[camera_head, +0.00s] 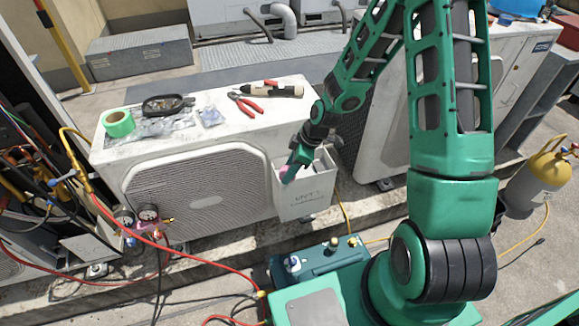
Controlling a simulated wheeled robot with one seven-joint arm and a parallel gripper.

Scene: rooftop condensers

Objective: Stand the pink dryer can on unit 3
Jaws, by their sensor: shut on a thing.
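My green gripper (291,172) is shut on a small pink thing, the pink dryer can (284,171), of which only a little shows. The gripper is over the open top of a white box (304,206) on the front of the near condenser unit. The box has dark lettering that I cannot read surely. The can's lower part is hidden. Another condenser (513,45) stands at the right, partly behind my arm. I cannot read which is unit 3.
On the near unit's top are green tape (118,123), a dark tray (168,105), red pliers (245,102) and a cream-coloured tool (284,90). Bare top lies between and in front of them. Red hoses (115,221) hang at left.

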